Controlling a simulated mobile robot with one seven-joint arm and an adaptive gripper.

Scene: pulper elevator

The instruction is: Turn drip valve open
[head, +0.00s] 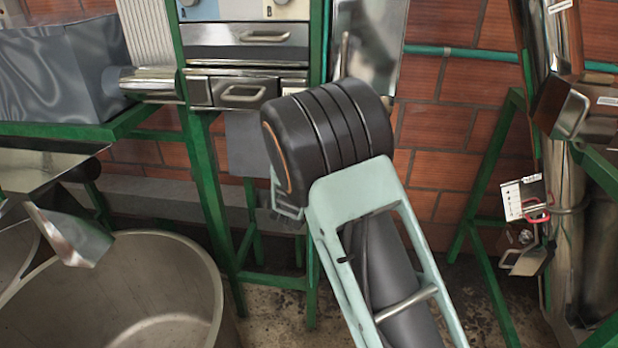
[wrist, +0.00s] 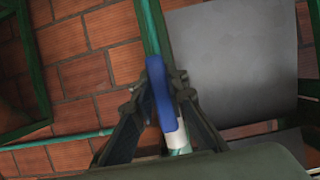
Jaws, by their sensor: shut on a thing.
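The drip valve shows in the wrist view as a long blue handle (wrist: 160,95), with a white fitting (wrist: 177,141) at its lower end. A teal pipe (wrist: 149,25) runs above it in the picture. My gripper (wrist: 161,88) has a dark finger on each side of the handle and is shut on it. The handle lies nearly along the line of the pipe in this view. In the head view, my arm hides the gripper and the valve.
A red brick wall (head: 439,144) stands behind, with a horizontal teal pipe (head: 464,53). Green frame legs (head: 207,201) stand at the left. A large metal drum (head: 205,262) is at lower left. Metal machinery (head: 566,185) stands at the right. A grey panel (wrist: 226,65) lies close right of the fingers.

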